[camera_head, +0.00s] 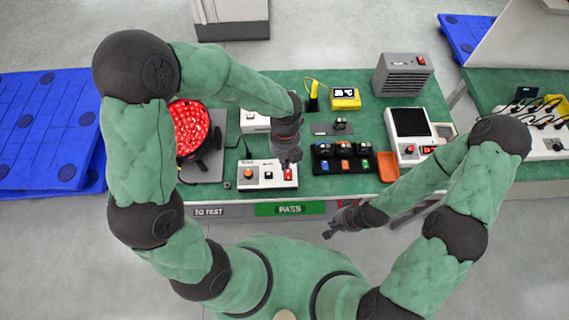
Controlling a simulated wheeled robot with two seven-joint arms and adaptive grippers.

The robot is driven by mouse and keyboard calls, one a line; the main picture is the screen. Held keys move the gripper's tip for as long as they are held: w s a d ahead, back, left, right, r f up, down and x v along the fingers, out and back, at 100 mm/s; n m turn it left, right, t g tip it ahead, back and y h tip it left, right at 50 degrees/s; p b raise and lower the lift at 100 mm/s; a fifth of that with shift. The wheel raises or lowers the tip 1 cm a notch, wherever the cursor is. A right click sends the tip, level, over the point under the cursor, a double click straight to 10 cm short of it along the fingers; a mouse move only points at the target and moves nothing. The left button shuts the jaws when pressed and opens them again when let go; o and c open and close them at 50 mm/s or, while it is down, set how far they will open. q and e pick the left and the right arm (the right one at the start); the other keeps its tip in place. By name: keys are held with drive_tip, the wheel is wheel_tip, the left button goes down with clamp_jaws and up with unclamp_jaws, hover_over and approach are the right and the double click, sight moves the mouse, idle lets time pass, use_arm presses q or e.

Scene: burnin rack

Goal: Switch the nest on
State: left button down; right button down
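A white control box (262,185) stands at the front edge of the green bench. It carries an orange knob, a black knob and a red rocker switch (288,175) at its right end. The lettering on it is too small to read, so I cannot tell for sure that it is the nest's. My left gripper (290,161) points down just above the red switch and hides part of it. I cannot tell whether it touches or whether its fingers are apart. My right gripper (331,222) is empty in front of the bench, its fingers apart.
A round red-lit device (188,128) sits left of the box. To its right are black sockets with coloured fronts (342,158), an orange tray (387,166) and a white instrument (411,132). A yellow meter (345,99) and a grey vented unit (402,76) stand behind.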

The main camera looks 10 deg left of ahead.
use_arm(q)
drive_tip(key=shift+s+r, duration=0.15)
drive_tip(key=shift+r, duration=0.75)
use_arm(e)
drive_tip(key=shift+r, duration=0.2)
